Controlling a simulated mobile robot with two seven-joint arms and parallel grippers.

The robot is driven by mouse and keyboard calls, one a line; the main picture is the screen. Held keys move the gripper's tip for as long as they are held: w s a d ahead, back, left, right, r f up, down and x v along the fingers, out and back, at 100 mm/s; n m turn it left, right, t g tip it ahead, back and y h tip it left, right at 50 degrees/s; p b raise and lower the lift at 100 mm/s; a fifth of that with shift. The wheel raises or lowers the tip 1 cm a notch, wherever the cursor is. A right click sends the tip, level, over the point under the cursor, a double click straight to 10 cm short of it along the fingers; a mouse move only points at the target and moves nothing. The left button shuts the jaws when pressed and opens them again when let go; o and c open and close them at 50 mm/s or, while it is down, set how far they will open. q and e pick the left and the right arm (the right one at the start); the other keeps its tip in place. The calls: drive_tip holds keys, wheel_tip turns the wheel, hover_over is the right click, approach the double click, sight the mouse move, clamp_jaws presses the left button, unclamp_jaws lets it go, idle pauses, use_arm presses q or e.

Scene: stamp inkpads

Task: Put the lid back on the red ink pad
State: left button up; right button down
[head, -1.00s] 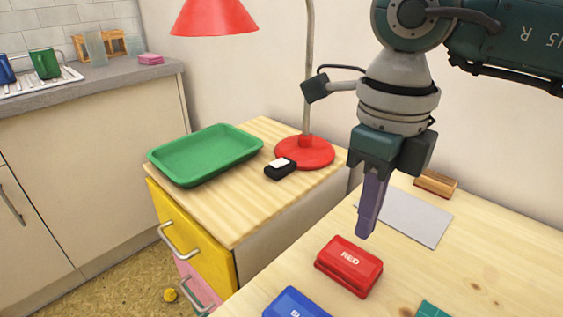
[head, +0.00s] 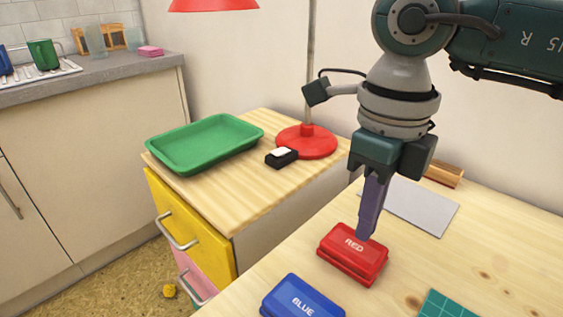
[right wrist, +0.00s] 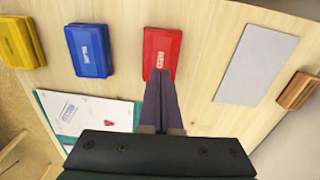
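The red ink pad (head: 345,262) lies flat on the light wooden table, with its red lid, marked RED (head: 352,244), on top of the base. In the right wrist view the lid (right wrist: 163,44) shows straight ahead of the fingers. My right gripper (head: 365,240) points down with its purple fingers together, nothing visible between them. Its tips are at the lid's right part; I cannot tell whether they touch it. In the right wrist view the fingers (right wrist: 160,74) cover the lid's near end. My left gripper is not in view.
A blue ink pad (head: 303,298) lies in front of the red one; a yellow pad (right wrist: 20,42) shows beyond it. A grey sheet (head: 425,208) and a wooden block (head: 443,174) lie behind. A green gridded mat (head: 445,306) holds a stamped paper (right wrist: 90,110).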

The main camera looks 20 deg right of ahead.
drive_tip(key=shift+f+b, duration=1.1)
drive_tip(key=shift+f, duration=0.25)
drive_tip(key=shift+r+p, duration=0.95)
drive_tip(key=shift+r, duration=0.1)
wheel_tip(320, 180, up, 5)
drive_tip(key=p, duration=0.4)
